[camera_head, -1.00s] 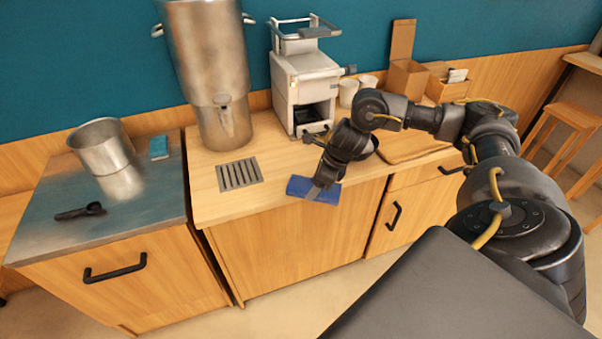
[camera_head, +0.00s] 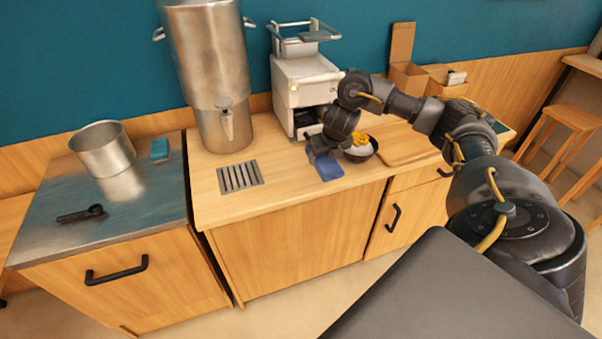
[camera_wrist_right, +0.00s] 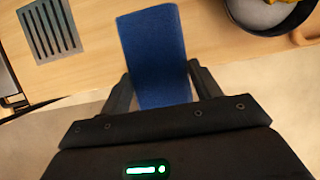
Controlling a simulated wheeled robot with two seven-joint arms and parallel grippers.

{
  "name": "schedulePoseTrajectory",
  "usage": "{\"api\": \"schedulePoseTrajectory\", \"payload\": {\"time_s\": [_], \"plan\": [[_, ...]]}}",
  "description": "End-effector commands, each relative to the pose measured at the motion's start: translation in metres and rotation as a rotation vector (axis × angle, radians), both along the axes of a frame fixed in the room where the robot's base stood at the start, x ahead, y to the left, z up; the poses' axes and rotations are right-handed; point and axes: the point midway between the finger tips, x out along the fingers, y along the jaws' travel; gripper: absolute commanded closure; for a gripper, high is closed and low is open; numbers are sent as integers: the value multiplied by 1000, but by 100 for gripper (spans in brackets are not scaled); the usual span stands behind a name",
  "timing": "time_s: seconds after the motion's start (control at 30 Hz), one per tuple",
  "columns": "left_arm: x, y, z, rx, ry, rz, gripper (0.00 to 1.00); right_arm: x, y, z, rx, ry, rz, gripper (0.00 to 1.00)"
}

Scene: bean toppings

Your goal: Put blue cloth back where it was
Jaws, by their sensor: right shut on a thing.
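The blue cloth (camera_head: 327,167) is at the front edge of the wooden counter, below the white machine. It also shows in the right wrist view (camera_wrist_right: 154,50), between the fingers and reaching out over the counter. My right gripper (camera_head: 314,152) is shut on the cloth; in the right wrist view the two fingers (camera_wrist_right: 162,88) sit on either side of it. I cannot tell whether the cloth touches the counter. My left gripper is not in view.
A dark bowl (camera_head: 361,150) with yellow and pale contents stands just right of the cloth. A metal drain grate (camera_head: 240,177) lies to the left. The white machine (camera_head: 305,90) and large steel urn (camera_head: 207,75) stand behind. Counter between grate and cloth is clear.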

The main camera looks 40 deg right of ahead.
Motion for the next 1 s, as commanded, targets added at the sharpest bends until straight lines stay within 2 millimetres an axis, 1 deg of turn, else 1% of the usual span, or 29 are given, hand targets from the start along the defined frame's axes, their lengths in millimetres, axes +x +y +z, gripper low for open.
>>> {"api": "schedulePoseTrajectory", "payload": {"time_s": [0.03, 0.07, 0.1, 0.2, 0.3, 0.4, 0.63, 0.7, 0.8, 0.9, 1.0], "plan": [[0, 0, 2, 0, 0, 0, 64, 12, 10, -6, 5, 2, 1, 58], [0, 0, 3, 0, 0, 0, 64, 18, 15, -10, 5, 3, 2, 58], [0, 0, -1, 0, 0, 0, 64, 25, 19, -20, 5, 4, -1, 58], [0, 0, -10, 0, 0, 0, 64, 37, 27, -42, 5, 4, -1, 58], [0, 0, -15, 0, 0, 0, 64, 47, 33, -56, 3, 3, -1, 58], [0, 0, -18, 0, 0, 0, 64, 54, 36, -63, 1, 1, -1, 58], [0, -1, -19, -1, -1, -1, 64, 58, 39, -66, 0, 0, 1, 58], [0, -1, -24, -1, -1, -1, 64, 61, 42, -74, 2, 3, 0, 58], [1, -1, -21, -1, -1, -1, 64, 60, 41, -88, 0, 6, -1, 58], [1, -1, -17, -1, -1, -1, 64, 60, 41, -97, 0, 4, 0, 58], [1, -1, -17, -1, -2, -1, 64, 61, 41, -101, 0, 2, 1, 58]]}}
